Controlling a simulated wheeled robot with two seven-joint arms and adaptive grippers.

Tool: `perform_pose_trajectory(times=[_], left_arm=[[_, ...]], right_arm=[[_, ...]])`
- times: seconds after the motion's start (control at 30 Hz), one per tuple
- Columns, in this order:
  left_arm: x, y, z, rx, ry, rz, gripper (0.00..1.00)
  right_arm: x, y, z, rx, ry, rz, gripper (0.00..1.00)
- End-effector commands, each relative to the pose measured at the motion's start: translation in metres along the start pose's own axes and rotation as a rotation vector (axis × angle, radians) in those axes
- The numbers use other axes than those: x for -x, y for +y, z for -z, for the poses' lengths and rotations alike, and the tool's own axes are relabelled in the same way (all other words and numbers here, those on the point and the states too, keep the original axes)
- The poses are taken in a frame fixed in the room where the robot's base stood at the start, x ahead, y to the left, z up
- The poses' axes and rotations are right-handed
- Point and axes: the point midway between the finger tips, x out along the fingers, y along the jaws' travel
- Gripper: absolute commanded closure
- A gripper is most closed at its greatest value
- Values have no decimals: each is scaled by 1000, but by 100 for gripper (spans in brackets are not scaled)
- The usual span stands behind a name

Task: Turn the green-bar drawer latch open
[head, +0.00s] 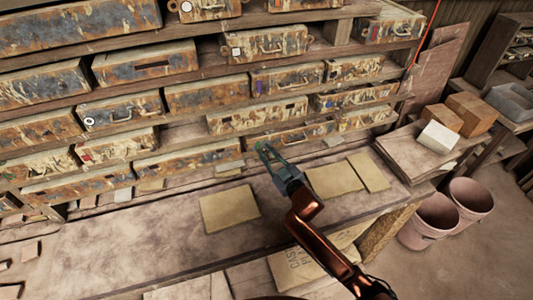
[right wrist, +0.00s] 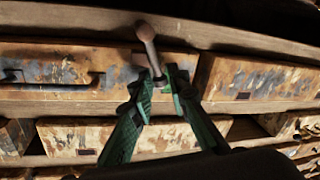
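My right gripper (head: 262,147) reaches the lower shelf of drawers from the front right. In the right wrist view its two green fingers (right wrist: 160,78) come close together around the lower end of a metal latch lever (right wrist: 148,42). The lever has a rounded upper end and stands slightly tilted in front of a worn drawer (right wrist: 60,68). I cannot tell whether the fingers press on the lever or only straddle it. In the head view the gripper hides the latch. No green bar can be made out clearly at this drawer. My left gripper is not in view.
Rows of paint-worn drawers fill the shelves (head: 270,50). At the right are a side table (head: 425,160), brown boxes, a white block (head: 438,137) and two pink buckets (head: 430,222).

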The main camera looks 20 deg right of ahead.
Motion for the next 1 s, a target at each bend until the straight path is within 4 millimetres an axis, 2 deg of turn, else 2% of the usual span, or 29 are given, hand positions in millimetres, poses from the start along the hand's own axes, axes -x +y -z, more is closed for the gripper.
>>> perform_pose_trajectory(times=[0.2,0.57,0.77,1.0], left_arm=[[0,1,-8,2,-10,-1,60],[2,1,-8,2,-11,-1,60],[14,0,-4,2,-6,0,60],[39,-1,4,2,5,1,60]], right_arm=[[0,0,0,0,0,0,100],[0,-1,0,12,-3,1,100],[0,-4,2,78,-17,8,100],[-2,-12,2,248,-52,23,100]])
